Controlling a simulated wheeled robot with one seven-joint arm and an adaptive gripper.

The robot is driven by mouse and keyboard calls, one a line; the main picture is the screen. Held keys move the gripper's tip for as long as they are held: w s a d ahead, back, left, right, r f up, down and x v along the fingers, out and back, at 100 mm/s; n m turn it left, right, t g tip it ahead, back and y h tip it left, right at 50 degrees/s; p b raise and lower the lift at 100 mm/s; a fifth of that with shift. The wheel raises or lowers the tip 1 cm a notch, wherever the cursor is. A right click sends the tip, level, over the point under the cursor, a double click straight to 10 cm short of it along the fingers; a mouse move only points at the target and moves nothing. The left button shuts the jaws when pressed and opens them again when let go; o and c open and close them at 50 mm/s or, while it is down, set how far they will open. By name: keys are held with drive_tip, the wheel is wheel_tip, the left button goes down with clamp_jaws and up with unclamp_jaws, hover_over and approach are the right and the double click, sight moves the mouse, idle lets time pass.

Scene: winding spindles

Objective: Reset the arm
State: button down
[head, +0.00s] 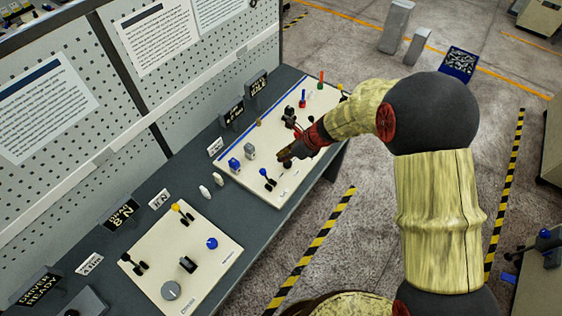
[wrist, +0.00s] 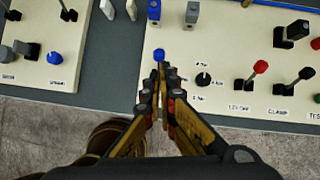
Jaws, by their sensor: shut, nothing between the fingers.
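My arm (head: 432,205), wrapped in pale yellow sleeves with dark round joints, reaches from the lower right toward the bench in the head view. My gripper (head: 283,158) is over the front edge of the farther cream control panel (head: 275,187). In the wrist view my gripper (wrist: 161,78) is shut and empty, its fingertips together just below a blue-capped control (wrist: 158,54). I cannot tell from these views whether the fingertips touch the panel.
The dark grey bench (head: 165,178) carries a second cream panel (head: 210,250) with a grey knob and levers. A pegboard wall (head: 185,75) with paper sheets stands behind. Grey posts (head: 397,25) stand on the floor beyond. Open floor (head: 340,260) lies right of the bench.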

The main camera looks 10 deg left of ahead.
drive_tip(key=shift+r, duration=0.1)
idle(0.6)
drive_tip(key=s+d+r+n+g+h+b, duration=0.25)
drive_tip(key=s+d+n, duration=0.65)
drive_tip(key=s+n, duration=0.45)
drive_tip(key=s+d+r+n+t+h+b, duration=0.2)
drive_tip(key=s+d+b, duration=0.4)
drive_tip(key=d+b, duration=0.3)
drive_tip(key=s+d+r+n+t+h+b, duration=0.2)
drive_tip(key=s+d+r+n+t+b, duration=0.2)
drive_tip(key=d+b, duration=0.6)
drive_tip(key=s+d+n+t, duration=0.1)
drive_tip(key=s+d, duration=0.1)
drive_tip(key=d, duration=0.2)
drive_tip(key=shift+s+d+r, duration=0.15)
drive_tip(key=shift+s+d, duration=0.15)
drive_tip(key=shift+d, duration=0.05)
